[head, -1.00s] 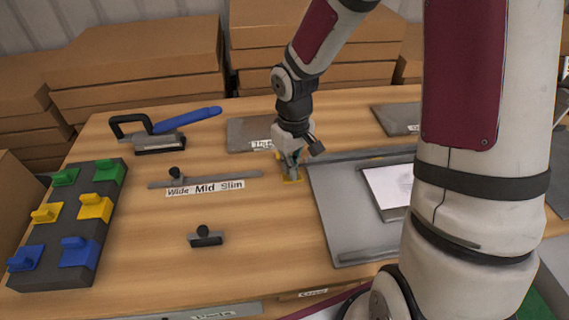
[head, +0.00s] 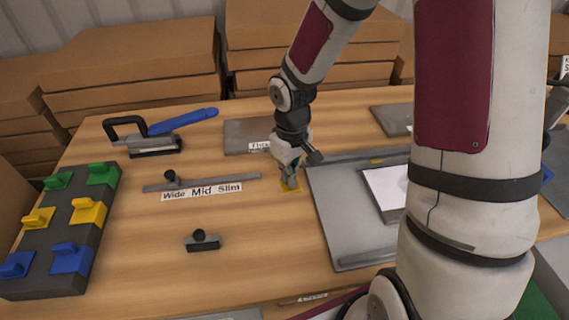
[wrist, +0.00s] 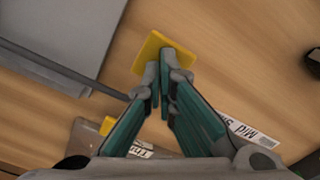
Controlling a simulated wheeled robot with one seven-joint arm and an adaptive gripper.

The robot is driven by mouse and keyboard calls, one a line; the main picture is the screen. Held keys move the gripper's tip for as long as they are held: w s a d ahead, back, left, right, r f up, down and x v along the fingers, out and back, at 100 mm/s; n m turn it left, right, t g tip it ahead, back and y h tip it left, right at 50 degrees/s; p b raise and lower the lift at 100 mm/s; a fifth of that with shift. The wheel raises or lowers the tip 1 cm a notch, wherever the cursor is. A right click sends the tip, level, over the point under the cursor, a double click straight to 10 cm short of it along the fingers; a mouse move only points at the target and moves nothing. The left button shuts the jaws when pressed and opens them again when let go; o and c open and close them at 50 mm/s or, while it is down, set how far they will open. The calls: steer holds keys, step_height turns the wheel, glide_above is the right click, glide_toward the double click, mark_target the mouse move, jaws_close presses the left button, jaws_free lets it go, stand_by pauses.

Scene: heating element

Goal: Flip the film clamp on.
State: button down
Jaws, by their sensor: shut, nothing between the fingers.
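My gripper (head: 290,184) points down at a yellow square piece (head: 287,188) on the wooden table, just left of the grey plate. In the wrist view the closed fingertips (wrist: 163,76) overlap the near edge of the yellow piece (wrist: 168,48); contact is unclear. Nothing shows between the fingers. I cannot tell for certain which part is the film clamp. A tool with a black handle (head: 126,121) and a blue lever (head: 184,122) lies at the back left. The large grey plate (head: 340,225) has a bar along its back edge and a white sheet (head: 385,190) on it.
A dark rack (head: 70,215) with green, yellow and blue clips stands at the left. A knobbed slider bar (head: 215,181) bears a Wide Mid Slim label (head: 201,191). A small black-knobbed block (head: 202,242) stands in front. Cardboard boxes (head: 130,60) line the back.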

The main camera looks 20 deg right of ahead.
steer(key=shift+f+b, duration=0.75)
steer(key=shift+f, duration=0.45)
steer(key=shift+r, duration=0.1)
steer(key=shift+r+p, duration=2.8)
steer(key=shift+r, duration=0.7)
steer(key=s+d+r+m+t+h, duration=0.1)
steer(key=s+r+t, duration=0.1)
steer(key=s+r, duration=0.6)
steer(key=s+r+m+t, duration=0.15)
steer(key=s+r, duration=0.35)
steer(key=r, duration=0.8)
steer(key=s+r+m+t+y, duration=0.1)
steer(key=s+r, duration=0.2)
steer(key=s, duration=0.5)
steer(key=shift+a, duration=0.35)
